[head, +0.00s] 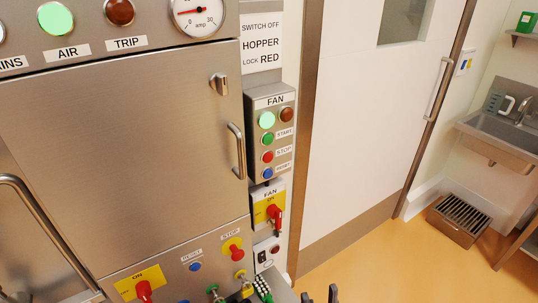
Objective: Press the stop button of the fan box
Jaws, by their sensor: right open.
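The fan box (253,133) is a grey box on the wall strip right of the big steel cabinet, labelled FAN. It has a lit green lamp (267,120) and a dark red-brown lamp (287,114) at the top. Below are a green start button (267,139), the red stop button (267,156) and a blue button (268,173), each with a label on its right. My right gripper (320,296) shows only as dark fingertips at the bottom edge, open, below and right of the fan box and apart from it. My left gripper is out of view.
Below the fan box is a yellow FAN switch with a red handle (275,215). The steel cabinet (120,150) has a protruding door handle (236,150) close left of the box. Another red stop button (233,249) is on the lower panel.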

